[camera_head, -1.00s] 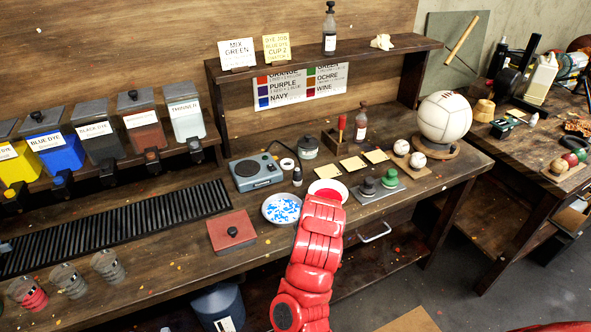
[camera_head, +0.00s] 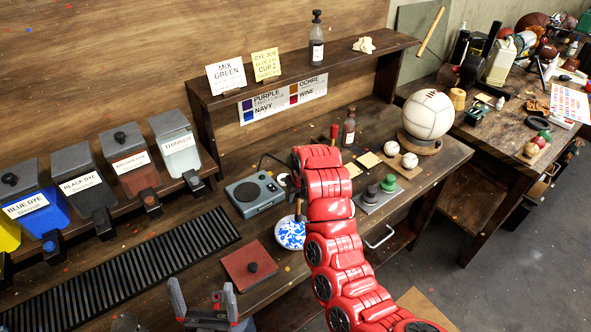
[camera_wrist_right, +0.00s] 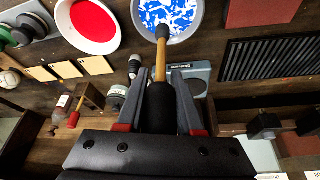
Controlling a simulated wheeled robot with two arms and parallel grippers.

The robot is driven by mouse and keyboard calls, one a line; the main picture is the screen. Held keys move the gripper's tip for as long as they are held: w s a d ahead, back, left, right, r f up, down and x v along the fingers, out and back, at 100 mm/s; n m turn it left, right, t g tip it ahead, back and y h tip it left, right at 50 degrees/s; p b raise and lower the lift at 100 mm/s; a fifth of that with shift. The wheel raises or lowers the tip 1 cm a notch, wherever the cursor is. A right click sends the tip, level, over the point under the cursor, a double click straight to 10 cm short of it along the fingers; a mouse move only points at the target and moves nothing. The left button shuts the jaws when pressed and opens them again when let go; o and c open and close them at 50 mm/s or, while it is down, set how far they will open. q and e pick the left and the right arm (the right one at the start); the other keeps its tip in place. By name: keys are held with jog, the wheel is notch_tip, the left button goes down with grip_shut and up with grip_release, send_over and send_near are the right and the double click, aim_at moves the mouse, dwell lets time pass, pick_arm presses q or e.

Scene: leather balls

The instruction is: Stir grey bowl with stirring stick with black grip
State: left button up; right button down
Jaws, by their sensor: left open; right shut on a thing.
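The grey bowl (camera_head: 289,248) stands on the workbench, holding blue and white contents; its rim shows at the top of the right wrist view (camera_wrist_right: 196,27). My right gripper (camera_wrist_right: 157,88) is shut on the black grip of the stirring stick (camera_wrist_right: 161,60). The stick's wooden shaft and dark tip reach over the bowl's near edge. In the head view the stick (camera_head: 299,207) stands roughly upright at the bowl. I cannot tell whether its tip touches the contents. My red right arm hides most of the right gripper there. My left gripper (camera_head: 207,306) is open and empty at the bottom.
A white bowl with red contents (camera_wrist_right: 93,25) is beside the grey bowl, hidden by my arm in the head view. A black slatted rack (camera_head: 130,280) is at left.

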notch_tip(320, 180, down, 8)
jog(key=b, duration=0.2)
jog(key=shift+a+f, duration=0.25)
jog(key=shift+a, duration=0.2)
dwell(0.5)
jog(key=shift+w+b, duration=0.1)
jog(key=shift+b, duration=0.25)
